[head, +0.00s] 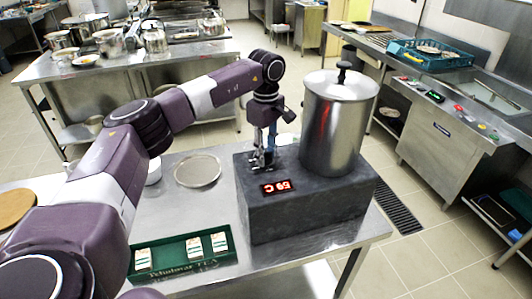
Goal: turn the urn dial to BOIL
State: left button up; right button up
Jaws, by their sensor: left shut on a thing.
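The urn is a tall silver pot (330,130) with a black lid knob, standing on a dark grey block base (300,212). A red lit display (276,187) on the base shows a temperature in C. My left gripper (262,163) reaches down to the top of the base, left of the pot and just behind the display. Its fingers are shut on the urn dial, which they mostly hide. The dial's marks, BOIL included, cannot be read. My right gripper is not in view.
A green tea box (182,254) with white packets lies at the table's front left. A round metal plate (198,171) lies left of the base. Pots stand on another steel table (150,68) behind. A counter with a blue crate (432,54) is at the right.

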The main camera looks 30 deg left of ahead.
aim_at(266, 152)
pick_arm(q)
jog(key=shift+w+r, duration=0.1)
jog(key=shift+r, duration=0.05)
jog(key=o, duration=0.9)
jog(key=shift+o, duration=1.3)
notch_tip(266, 152, up, 12)
